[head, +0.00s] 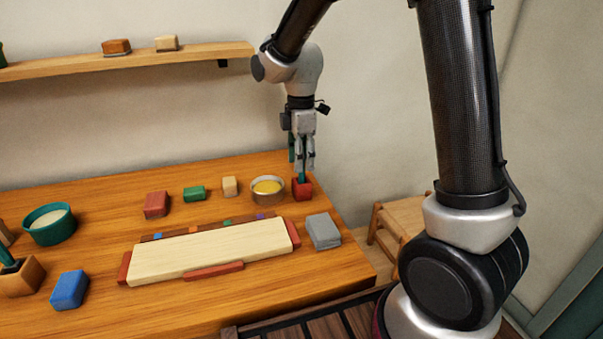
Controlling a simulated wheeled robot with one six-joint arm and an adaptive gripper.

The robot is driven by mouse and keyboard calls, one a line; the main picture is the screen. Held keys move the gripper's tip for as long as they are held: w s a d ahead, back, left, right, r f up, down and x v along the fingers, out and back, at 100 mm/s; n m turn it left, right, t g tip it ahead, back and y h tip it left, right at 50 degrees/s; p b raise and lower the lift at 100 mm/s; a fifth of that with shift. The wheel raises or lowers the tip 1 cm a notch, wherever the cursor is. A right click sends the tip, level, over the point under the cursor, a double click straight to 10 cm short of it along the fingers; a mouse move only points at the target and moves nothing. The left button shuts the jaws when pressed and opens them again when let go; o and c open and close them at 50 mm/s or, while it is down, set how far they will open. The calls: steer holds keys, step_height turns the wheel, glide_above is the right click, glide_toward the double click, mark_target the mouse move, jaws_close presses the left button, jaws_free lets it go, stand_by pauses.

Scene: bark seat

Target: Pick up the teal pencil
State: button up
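A teal pencil (302,177) stands upright in a small red holder (302,190) at the back right of the table. Only a short length of it shows above the holder's rim; the rest is hidden by my fingers. My gripper (305,168) points straight down over the holder, with its fingertips at the pencil just above the rim. I cannot tell whether the fingers are closed on the pencil or apart from it. Another teal item (8,260) stands in a brown block holder (22,280) at the left edge, partly cut off.
A bowl with yellow contents (268,188) stands just left of the red holder. A pale board (210,252) fills the table's middle, with a grey block (323,232) at its right. Red, green, tan and blue blocks and a teal bowl (48,225) lie around. A stool (395,225) stands beyond.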

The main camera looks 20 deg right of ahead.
mark_target(302, 175)
steer(key=f, duration=0.4)
steer(key=shift+s, duration=0.2)
steer(key=shift+d, duration=0.1)
jaws_close()
steer(key=shift+r, duration=0.1)
